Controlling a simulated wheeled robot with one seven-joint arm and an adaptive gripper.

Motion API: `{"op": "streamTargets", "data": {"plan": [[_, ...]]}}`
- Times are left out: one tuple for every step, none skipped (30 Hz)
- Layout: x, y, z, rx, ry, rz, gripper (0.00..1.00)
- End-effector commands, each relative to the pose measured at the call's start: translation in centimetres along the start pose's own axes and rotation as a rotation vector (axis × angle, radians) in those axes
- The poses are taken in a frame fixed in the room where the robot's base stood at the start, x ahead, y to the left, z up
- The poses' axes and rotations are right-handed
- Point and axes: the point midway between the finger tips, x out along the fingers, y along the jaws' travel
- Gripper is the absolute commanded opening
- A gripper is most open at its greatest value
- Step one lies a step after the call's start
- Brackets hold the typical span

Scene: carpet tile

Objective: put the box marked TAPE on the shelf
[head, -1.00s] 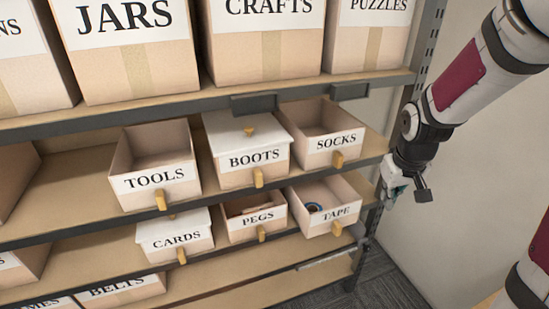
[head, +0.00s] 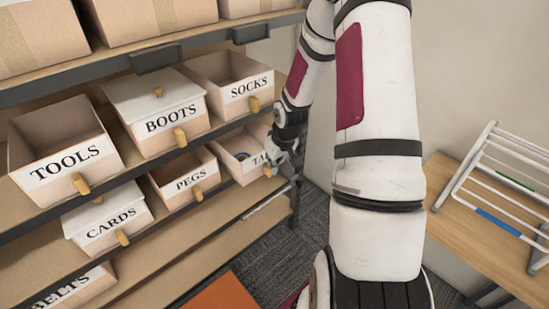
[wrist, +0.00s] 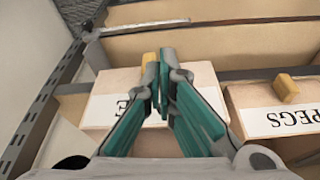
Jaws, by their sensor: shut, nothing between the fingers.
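The open box marked TAPE (head: 240,167) stands on a lower shelf board, right of the PEGS box, near the right end of the shelf unit. A dark blue ring shows inside it. My gripper (head: 280,148) is at the right side of its front and hides part of its label. In the wrist view my gripper (wrist: 160,80) has its teal fingers shut with nothing between them. The fingertips are in front of the TAPE box (wrist: 105,108), beside its wooden handle (wrist: 149,57); I cannot tell whether they touch it. The shelf board (head: 240,205) shows below the box.
The PEGS box (head: 185,182) stands close beside it. A perforated upright (wrist: 45,95) is close to my gripper. A wooden table (head: 480,235) with a white rack stands right.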

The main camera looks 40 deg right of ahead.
Motion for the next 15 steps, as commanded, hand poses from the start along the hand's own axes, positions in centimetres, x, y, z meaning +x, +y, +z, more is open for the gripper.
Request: {"op": "streamTargets", "data": {"plan": [[1.3,-0.1,0.1,0.0,-0.003,-0.002,0.0],[1.8,-0.1,0.0,-0.001,-0.003,-0.002,0.0],[2.5,-0.1,0.0,-0.001,-0.003,-0.002,0.0],[2.7,-0.1,-0.3,-0.001,0.001,0.0,0.0],[2.7,0.0,-1.0,-0.001,0.003,0.001,0.0],[2.8,0.0,-1.6,-0.001,0.004,0.001,0.0],[2.9,0.0,-2.0,-0.001,0.003,0.001,0.0],[3.0,0.0,-2.3,-0.001,0.002,0.0,0.0],[3.1,0.0,-2.7,-0.001,0.002,0.0,0.0],[3.2,0.0,-3.0,-0.001,0.002,0.0,0.0],[3.2,0.0,-3.2,-0.001,0.002,0.0,0.0],[3.3,0.0,-3.4,-0.001,0.001,0.0,0.0],[3.3,0.0,-3.5,-0.001,0.0,0.0,0.0],[3.4,0.0,-3.6,0.0,0.0,0.0,0.0],[3.4,0.0,-3.8,0.0,0.0,0.0,0.0]]}}
